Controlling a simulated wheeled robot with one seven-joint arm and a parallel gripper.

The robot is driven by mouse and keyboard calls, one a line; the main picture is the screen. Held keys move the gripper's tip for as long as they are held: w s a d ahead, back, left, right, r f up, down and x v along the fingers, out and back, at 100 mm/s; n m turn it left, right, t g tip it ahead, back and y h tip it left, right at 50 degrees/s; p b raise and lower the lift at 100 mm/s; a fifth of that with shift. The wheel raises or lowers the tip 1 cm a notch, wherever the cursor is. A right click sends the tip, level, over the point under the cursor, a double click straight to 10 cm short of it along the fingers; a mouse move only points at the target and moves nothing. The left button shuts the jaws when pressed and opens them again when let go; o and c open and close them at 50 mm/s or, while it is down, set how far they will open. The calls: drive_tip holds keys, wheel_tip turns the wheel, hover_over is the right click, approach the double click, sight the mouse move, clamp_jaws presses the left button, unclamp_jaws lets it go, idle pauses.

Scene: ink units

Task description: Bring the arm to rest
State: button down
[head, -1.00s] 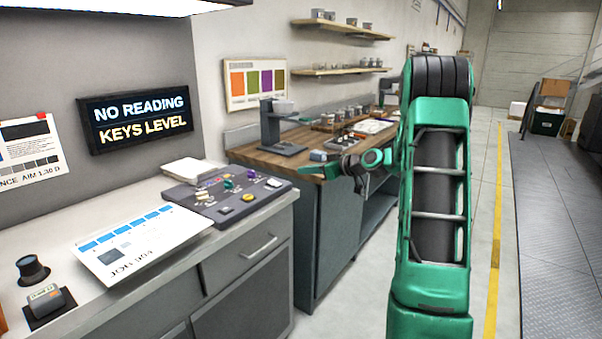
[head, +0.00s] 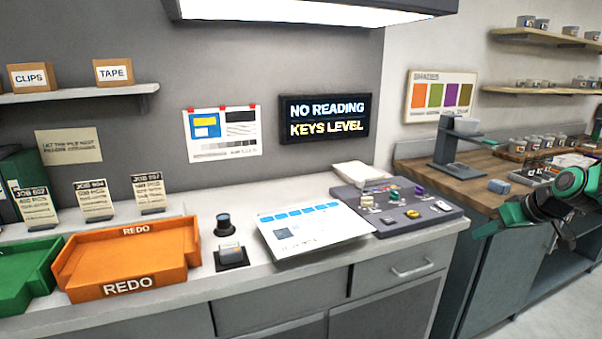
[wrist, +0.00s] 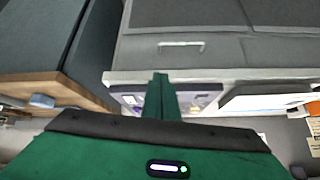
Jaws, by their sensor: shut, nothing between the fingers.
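My gripper (head: 482,232) shows in the head view at the right, in front of the wooden-topped bench, with part of my green arm behind it. In the wrist view my gripper (wrist: 160,80) has its green fingers together, with nothing between them. There the fingers overlap the grey key console (wrist: 190,100) and the counter edge. In the head view the console (head: 398,208) sits on the grey counter (head: 330,280), left of my gripper and apart from it. Most of my arm is outside the head view.
A job sheet (head: 315,230) lies beside the console. An orange REDO tray (head: 125,262) and a green tray (head: 25,270) stand at the left. The wooden bench (head: 415,172) carries a stand (head: 458,150) and small tins. A wall display (head: 325,118) reads "NO READING KEYS LEVEL".

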drive_tip(key=s+a+m+g, duration=0.2)
drive_tip(key=s, duration=1)
drive_tip(key=s+a+f+m+g+h, duration=0.1)
drive_tip(key=s+a+m+g, duration=0.1)
drive_tip(key=s, duration=0.9)
drive_tip(key=s+a+f+m+g+h, duration=0.1)
drive_tip(key=s+a+m+g, duration=0.2)
drive_tip(key=s, duration=0.9)
drive_tip(key=shift+s+f+m+g, duration=0.2)
drive_tip(key=shift+s+m+g, duration=0.15)
drive_tip(key=shift+m, duration=0.25)
drive_tip(key=shift+w, duration=0.2)
drive_tip(key=shift+w+f, duration=0.25)
drive_tip(key=shift+w, duration=0.25)
